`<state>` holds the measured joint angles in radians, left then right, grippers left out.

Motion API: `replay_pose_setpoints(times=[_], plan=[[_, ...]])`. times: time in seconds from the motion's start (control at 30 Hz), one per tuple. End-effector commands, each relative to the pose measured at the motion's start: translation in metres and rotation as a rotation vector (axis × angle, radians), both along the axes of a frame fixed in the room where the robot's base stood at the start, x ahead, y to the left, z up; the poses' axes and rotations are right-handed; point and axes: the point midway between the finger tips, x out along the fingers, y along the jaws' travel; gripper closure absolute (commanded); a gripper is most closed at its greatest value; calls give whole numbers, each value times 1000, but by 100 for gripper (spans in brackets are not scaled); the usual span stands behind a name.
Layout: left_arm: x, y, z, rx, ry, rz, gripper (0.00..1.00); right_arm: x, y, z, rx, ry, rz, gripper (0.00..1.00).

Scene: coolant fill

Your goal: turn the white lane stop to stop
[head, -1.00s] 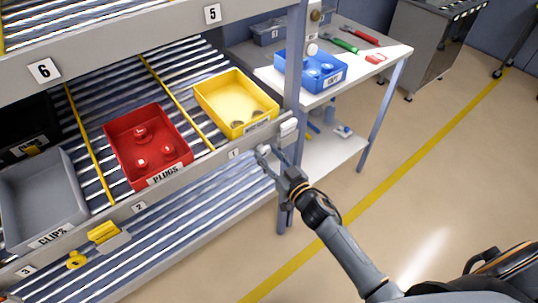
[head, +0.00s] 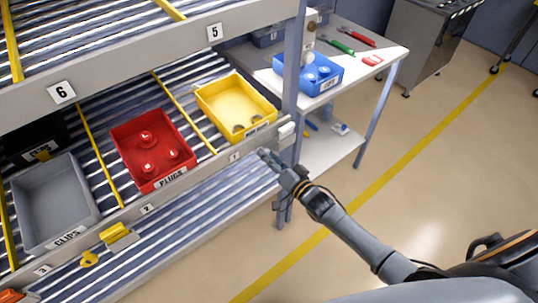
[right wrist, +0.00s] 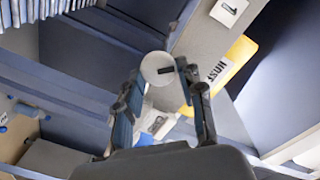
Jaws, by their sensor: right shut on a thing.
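The white lane stop (head: 286,131) sits on the front rail at the right end of lane 1, below the yellow bin. My right gripper (head: 265,155) is at the rail, just left of and below the white block. Its fingers (right wrist: 160,78) are shut on the knob, and they mostly hide it in the head view. My left gripper is not in view.
The yellow bin (head: 232,88), red PLUGS bin (head: 168,180) and grey CLIPS bin (head: 75,236) sit in the lanes. A yellow stop (head: 115,233) is on the rail further left. A rack post (head: 291,90) stands close right of the gripper. Behind it is a table (head: 388,57) with a blue bin.

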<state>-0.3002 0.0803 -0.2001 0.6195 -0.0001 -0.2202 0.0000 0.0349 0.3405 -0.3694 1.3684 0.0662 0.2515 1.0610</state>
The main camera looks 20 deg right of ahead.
Motion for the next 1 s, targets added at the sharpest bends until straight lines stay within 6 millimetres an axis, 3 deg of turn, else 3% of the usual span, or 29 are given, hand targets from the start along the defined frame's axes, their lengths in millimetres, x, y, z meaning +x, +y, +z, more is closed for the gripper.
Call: replay_pose_setpoints(times=[0.6, 1.0], plan=[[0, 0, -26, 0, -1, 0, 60, 1, -4, -6, 517, 187, 49, 100], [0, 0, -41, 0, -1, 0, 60, 2, -4, -6, 703, 256, 65, 100]])
